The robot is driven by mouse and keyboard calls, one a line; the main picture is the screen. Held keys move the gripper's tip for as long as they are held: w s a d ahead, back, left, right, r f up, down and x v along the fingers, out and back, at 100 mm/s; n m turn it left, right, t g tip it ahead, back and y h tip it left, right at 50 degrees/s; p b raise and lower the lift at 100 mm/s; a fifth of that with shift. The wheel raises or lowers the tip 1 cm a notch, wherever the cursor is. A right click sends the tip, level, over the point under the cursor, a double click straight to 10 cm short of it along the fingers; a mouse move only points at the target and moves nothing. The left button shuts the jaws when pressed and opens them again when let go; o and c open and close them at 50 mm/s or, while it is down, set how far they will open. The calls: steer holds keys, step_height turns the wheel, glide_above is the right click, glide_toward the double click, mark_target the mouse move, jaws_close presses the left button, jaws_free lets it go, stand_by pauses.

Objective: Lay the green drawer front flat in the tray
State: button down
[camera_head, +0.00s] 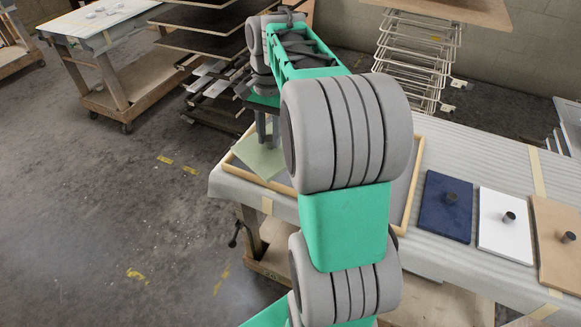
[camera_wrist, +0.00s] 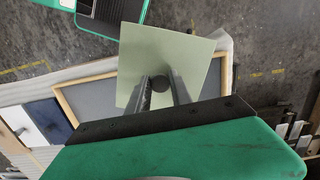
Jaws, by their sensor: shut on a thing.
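The pale green drawer front (camera_head: 257,160) is a square panel over the left end of the tray in the head view. In the wrist view the drawer front (camera_wrist: 195,60) shows its face and a dark round knob (camera_wrist: 160,83). My gripper (camera_wrist: 161,87) is shut on that knob; in the head view my gripper (camera_head: 268,135) is partly hidden by my arm. The tray (camera_head: 412,188) has a pale wooden rim and a grey floor; it also shows in the wrist view (camera_wrist: 66,106). The panel overlaps the rim; its exact height above the tray is unclear.
The tray lies on a padded cart top (camera_head: 440,150). A navy panel (camera_head: 440,212), a white panel (camera_head: 500,232) and a tan panel (camera_head: 556,252), each with a dark knob, lie to its right. A wire rack (camera_head: 418,50) and shelves (camera_head: 200,40) stand behind.

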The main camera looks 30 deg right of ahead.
steer(key=s+d+f+m+t+b, duration=0.1)
steer(key=s+d+m, duration=0.2)
steer(key=d+m, duration=0.55)
steer(key=s+d+f+m+b, duration=0.1)
steer(key=s+d+f+m, duration=0.3)
steer(key=d, duration=0.7)
steer(key=shift+m, duration=0.75)
steer(key=w+a+f, duration=0.2)
steer(key=w+a, duration=0.1)
steer(key=w, duration=0.1)
steer(key=w+a+f, duration=0.3)
steer(key=w, duration=0.1)
steer(key=w+a+f+b, duration=0.1)
steer(key=w+a+f, duration=0.1)
steer(key=w+a, duration=0.1)
steer(key=shift+w+f, duration=0.25)
steer(key=shift+w, duration=0.2)
step_height(320, 180, down, 3)
steer(key=shift+w+r+p, duration=0.1)
steer(key=shift+r+p, duration=0.05)
steer(key=shift+p, duration=0.15)
steer(key=shift+f, duration=0.4)
steer(key=c, duration=1.1)
jaws_free()
steer(key=shift+c, duration=0.2)
